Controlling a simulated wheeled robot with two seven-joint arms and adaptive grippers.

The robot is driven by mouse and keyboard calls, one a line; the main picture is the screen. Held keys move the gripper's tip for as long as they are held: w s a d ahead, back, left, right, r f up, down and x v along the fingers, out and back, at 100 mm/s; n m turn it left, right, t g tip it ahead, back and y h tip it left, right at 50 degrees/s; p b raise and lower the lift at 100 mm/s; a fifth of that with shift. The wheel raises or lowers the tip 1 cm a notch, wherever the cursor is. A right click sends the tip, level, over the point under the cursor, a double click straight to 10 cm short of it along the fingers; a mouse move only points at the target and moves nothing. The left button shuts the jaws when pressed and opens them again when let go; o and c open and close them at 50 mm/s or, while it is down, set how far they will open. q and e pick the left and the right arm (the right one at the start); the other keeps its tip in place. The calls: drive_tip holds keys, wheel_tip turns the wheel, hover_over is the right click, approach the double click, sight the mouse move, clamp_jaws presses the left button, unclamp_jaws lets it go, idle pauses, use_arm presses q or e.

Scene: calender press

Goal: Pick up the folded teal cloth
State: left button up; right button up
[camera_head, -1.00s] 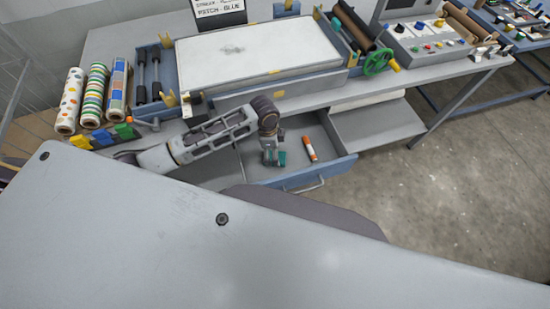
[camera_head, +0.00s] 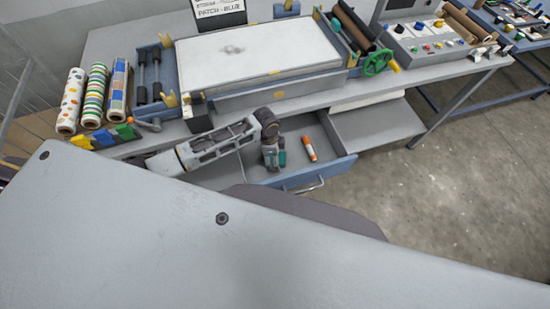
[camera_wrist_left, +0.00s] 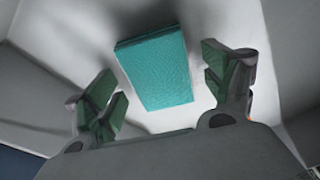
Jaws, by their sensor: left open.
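The folded teal cloth (camera_wrist_left: 155,68) lies flat on the drawer floor in the left wrist view, ahead of and between the fingers. My left gripper (camera_wrist_left: 165,95) is open, its green-padded fingers on either side of the near end of the cloth, with nothing between them that I can see gripped. In the head view my left gripper (camera_head: 274,164) points down into the open drawer (camera_head: 322,172); the cloth is hidden there behind the gripper and arm. My right gripper is not in view.
An orange and white tube (camera_head: 309,149) lies in the drawer to the right of the gripper. The bench (camera_head: 420,92) overhangs the drawer's back. Patterned rolls (camera_head: 95,95) and a white-topped press bed (camera_head: 260,50) sit on the bench.

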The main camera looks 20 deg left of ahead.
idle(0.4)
use_arm(q)
drive_tip(key=c, duration=1.1)
wheel_tip(320, 180, up, 10)
idle(0.3)
drive_tip(key=o, duration=0.4)
drive_tip(key=c, duration=0.3)
